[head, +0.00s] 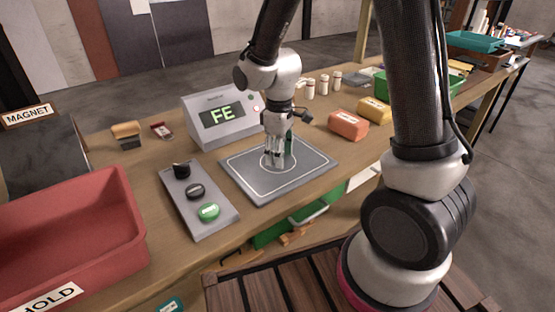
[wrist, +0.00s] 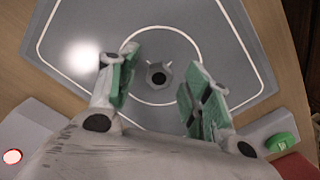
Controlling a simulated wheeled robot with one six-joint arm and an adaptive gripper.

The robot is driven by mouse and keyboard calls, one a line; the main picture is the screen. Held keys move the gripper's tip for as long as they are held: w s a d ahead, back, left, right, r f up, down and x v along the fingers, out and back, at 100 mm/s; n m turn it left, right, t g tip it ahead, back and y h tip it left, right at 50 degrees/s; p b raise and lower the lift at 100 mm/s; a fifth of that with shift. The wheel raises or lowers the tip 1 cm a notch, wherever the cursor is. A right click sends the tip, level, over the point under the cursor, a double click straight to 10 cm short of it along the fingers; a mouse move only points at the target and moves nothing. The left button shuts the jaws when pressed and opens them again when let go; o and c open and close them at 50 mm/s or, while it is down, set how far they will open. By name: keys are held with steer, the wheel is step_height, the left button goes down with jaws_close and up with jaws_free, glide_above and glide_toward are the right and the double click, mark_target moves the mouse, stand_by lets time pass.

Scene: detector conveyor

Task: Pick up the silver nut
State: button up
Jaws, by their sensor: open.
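The silver nut (wrist: 158,74) lies on the grey sensing pad (wrist: 75,70), inside the white circle, in the wrist view. My gripper (wrist: 156,84) is open above it, with one green-padded finger on each side and a clear gap to both. In the head view my gripper (head: 278,160) points down over the middle of the pad (head: 315,162); the nut is hidden there behind the fingers.
A display box (head: 222,115) reading "FE" stands behind the pad. A button panel (head: 198,200) sits left of it, and a red bin (head: 75,235) is farther left. Orange (head: 348,124) and yellow (head: 374,109) blocks lie to the right.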

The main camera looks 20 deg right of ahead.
steer(key=shift+f, duration=0.2)
jaws_close()
